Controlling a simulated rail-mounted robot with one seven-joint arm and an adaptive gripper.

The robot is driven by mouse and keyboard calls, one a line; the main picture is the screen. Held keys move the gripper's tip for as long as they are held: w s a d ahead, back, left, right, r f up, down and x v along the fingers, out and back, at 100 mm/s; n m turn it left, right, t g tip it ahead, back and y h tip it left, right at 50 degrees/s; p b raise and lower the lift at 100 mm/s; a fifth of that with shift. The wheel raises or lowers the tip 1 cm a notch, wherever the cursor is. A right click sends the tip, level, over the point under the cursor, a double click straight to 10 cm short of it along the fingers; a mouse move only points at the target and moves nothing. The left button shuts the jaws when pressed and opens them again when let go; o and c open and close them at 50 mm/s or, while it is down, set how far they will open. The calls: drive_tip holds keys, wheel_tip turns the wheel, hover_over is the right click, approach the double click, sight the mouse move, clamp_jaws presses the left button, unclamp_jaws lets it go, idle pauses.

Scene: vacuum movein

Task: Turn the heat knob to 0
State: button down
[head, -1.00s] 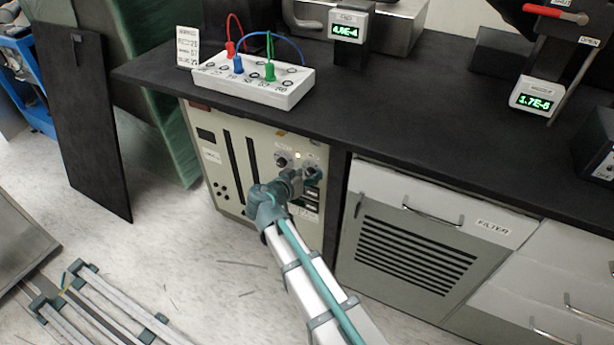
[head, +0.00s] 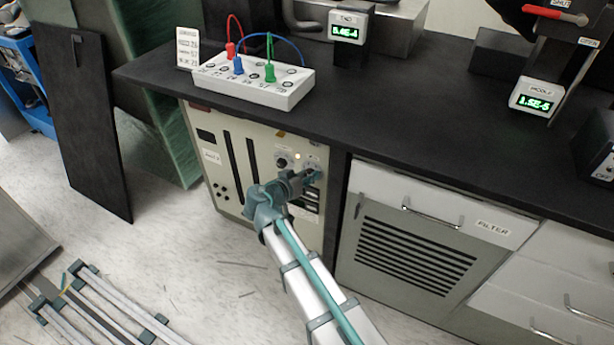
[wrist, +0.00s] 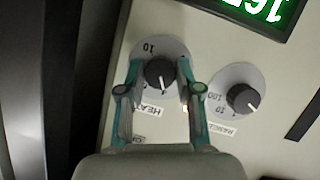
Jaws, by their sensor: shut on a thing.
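The heat knob (wrist: 160,73) is a black knob on a pale round dial on the cream control panel (head: 232,185). The wrist view shows its HEAT label (wrist: 148,110) and a 10 at the dial's upper left. The knob's white pointer line is on its lower side, toward the label. My gripper (wrist: 161,68) has one teal finger on each side of the knob and is shut on it. In the head view my gripper (head: 313,175) is at the panel's right side and largely hides the knob.
The range knob (wrist: 243,98) sits close beside my right finger in the wrist view. A green-lit display (wrist: 262,10) is above it. The black worktop (head: 420,110) overhangs the panel, and a filter cabinet (head: 415,250) stands to the right.

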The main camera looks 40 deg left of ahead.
drive_tip(key=n+t+h+p, duration=0.1)
drive_tip(key=n+t+p, duration=0.1)
drive_tip(key=n, duration=0.4)
drive_tip(key=n+t+h+p, duration=0.1)
drive_tip(key=n+t+p, duration=0.1)
drive_tip(key=n, duration=0.3)
drive_tip(key=n+t+h+p, duration=0.1)
drive_tip(key=n+t+p, duration=0.1)
drive_tip(key=n, duration=0.4)
drive_tip(key=shift+a+f+n+h+p, duration=0.15)
drive_tip(key=shift+f+n+h+p, duration=0.15)
drive_tip(key=shift+f, duration=0.1)
drive_tip(key=shift+n+t, duration=0.3)
idle(0.4)
drive_tip(key=c, duration=0.8)
unclamp_jaws()
drive_tip(key=shift+o, duration=0.2)
drive_tip(key=shift+s, duration=0.1)
drive_tip(key=v, duration=1.2)
